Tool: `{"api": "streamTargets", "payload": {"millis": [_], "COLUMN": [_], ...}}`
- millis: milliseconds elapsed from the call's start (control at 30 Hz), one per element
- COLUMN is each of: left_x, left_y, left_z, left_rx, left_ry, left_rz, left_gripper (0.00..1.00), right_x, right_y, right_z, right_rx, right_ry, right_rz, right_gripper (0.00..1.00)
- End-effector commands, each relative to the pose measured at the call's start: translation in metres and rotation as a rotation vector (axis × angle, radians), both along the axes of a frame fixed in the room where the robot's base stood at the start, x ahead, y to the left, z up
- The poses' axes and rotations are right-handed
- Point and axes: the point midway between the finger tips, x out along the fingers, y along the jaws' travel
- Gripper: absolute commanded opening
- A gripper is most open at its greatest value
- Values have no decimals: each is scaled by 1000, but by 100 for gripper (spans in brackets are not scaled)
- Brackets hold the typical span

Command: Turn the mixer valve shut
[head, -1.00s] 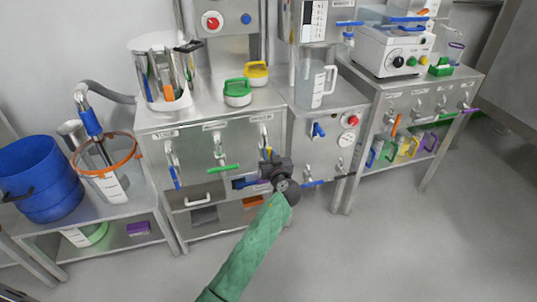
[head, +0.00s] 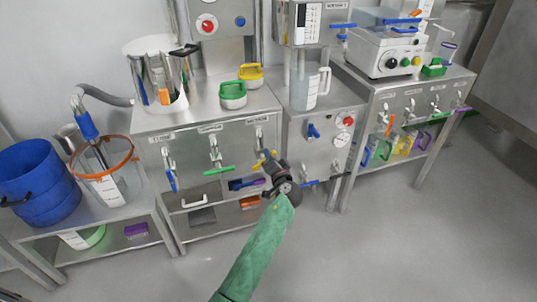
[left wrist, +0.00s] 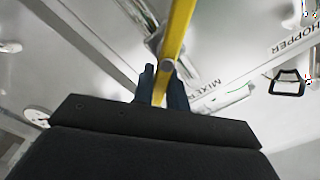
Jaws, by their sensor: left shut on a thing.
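The mixer valve has a yellow lever handle (head: 267,154) on the front panel of the steel cabinet, below the right-hand label (head: 257,121). In the left wrist view the yellow handle (left wrist: 178,30) runs down from the top edge to between my fingers, near a label reading MIXER (left wrist: 207,94). My left gripper (head: 268,165) is at this handle; its fingers (left wrist: 162,88) are shut on it. The handle's lower end and part of the valve body are hidden by the gripper. My right gripper is not in view.
A green-handled valve (head: 217,169) and a blue-handled valve (head: 172,178) hang left on the same panel. Green and yellow lidded tubs (head: 233,95) stand above. The floor in front is clear.

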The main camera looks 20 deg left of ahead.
Motion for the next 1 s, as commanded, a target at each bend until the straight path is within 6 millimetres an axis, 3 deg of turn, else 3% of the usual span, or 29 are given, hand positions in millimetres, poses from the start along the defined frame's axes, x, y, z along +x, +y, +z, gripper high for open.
{"api": "streamTargets", "payload": {"millis": [500, 1000], "left_x": [3, 3], "left_y": [-5, -6], "left_z": [-11, -18], "left_rx": [378, 546], "left_ry": [257, 371], "left_rz": [-1, -2], "left_gripper": [0, 0], "right_x": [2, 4], "right_y": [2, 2], "right_z": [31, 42], "right_rx": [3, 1], "right_ry": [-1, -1], "right_rz": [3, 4], "right_gripper": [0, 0]}}
